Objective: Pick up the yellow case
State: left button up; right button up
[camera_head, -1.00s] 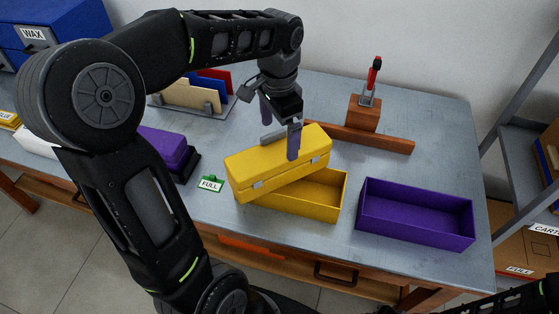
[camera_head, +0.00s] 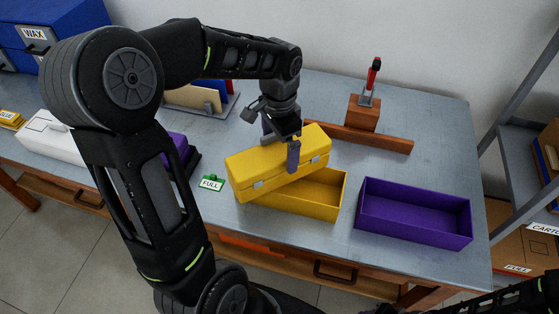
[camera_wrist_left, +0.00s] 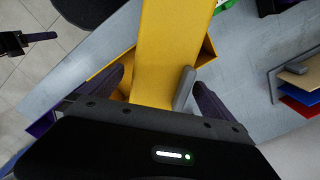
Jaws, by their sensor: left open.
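The yellow case (camera_head: 285,165) is a long closed box with two pale latches on its front. It rests askew across the open yellow tray (camera_head: 325,200), and fills the middle of the left wrist view (camera_wrist_left: 168,45). A grey handle-like bar (camera_wrist_left: 184,88) shows on it. My left gripper (camera_head: 280,146) is over the case from above, open, with one finger in front of it and the other behind. In the left wrist view the fingers stand apart on either side of it. A dark gripper, apparently my right (camera_wrist_left: 22,42), shows small at the left edge; its jaws are unclear.
An open purple tray (camera_head: 413,227) stands to the right. A wooden block with a red-handled tool (camera_head: 366,105) and a wooden bar are behind. A green FULL tag (camera_head: 212,184), a purple case (camera_head: 178,150) and a white case (camera_head: 50,138) are to the left.

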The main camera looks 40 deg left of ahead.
pick_arm(q)
jog(key=shift+c, duration=0.2)
jog(key=c, duration=2.1)
